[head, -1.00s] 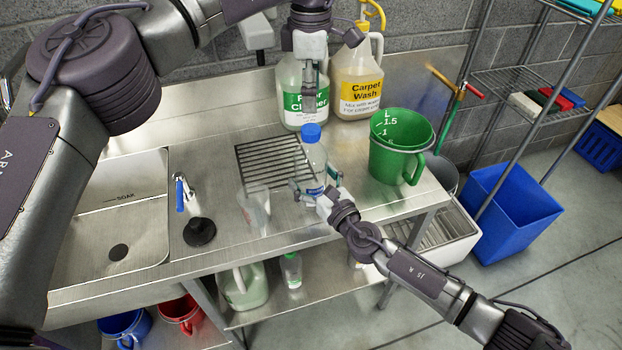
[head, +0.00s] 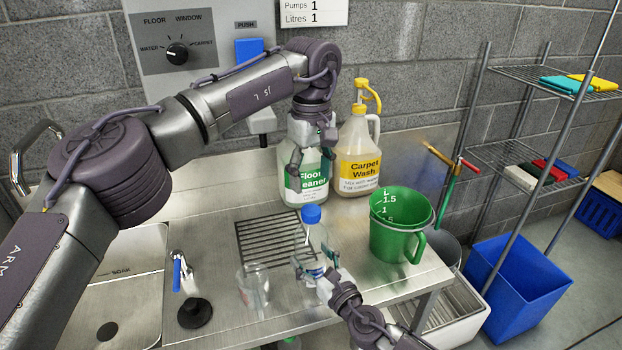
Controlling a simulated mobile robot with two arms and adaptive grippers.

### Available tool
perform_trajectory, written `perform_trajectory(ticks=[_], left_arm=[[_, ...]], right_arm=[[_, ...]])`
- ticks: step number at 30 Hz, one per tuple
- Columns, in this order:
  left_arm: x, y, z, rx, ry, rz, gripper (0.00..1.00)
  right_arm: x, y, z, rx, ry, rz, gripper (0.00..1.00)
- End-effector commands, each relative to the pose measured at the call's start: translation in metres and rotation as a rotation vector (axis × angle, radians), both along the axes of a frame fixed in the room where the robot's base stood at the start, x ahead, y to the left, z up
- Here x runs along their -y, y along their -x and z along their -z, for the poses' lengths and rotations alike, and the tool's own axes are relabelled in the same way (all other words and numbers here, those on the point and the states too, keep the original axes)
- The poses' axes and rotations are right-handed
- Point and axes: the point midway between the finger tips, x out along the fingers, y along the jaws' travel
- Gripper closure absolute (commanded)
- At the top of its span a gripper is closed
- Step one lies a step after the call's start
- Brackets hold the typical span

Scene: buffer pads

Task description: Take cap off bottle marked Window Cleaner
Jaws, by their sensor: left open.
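A clear bottle (head: 318,236) with a blue cap (head: 311,214) stands upright on the steel counter, at the right edge of the drain grille. Its label is partly covered by my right gripper and too small to read. My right gripper (head: 311,270) comes from the lower right with its fingers around the bottle's lower body, and looks shut on it. My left gripper (head: 311,158) points down above the blue cap, in front of the Floor Cleaner jug.
The Floor Cleaner jug (head: 310,185) and Carpet Wash jug (head: 358,160) stand behind the bottle. A green measuring jug (head: 398,240) is close on the right. A clear beaker (head: 253,288) stands front left, near the tap (head: 180,262). A dispenser panel (head: 205,45) is on the wall.

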Motion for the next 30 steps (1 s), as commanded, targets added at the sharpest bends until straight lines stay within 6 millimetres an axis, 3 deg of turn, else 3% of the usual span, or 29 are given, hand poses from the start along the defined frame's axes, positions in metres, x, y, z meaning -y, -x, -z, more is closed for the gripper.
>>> perform_trajectory(ticks=[6,12,17,30], left_arm=[[0.000,0.000,0.000,-0.001,0.002,0.457,0.35],[-0.001,0.000,0.000,-0.002,0.002,0.696,0.35],[-0.001,-0.001,0.007,-0.003,0.000,0.756,0.35],[-0.001,0.000,0.068,-0.002,0.001,0.757,0.35]], right_arm=[[0.000,0.000,0.001,-0.001,0.001,0.000,1.00],[0.000,0.000,0.001,-0.002,0.001,0.000,1.00],[0.000,0.000,0.001,-0.002,0.001,0.000,1.00],[0.000,0.000,0.001,-0.002,0.001,0.000,1.00]])
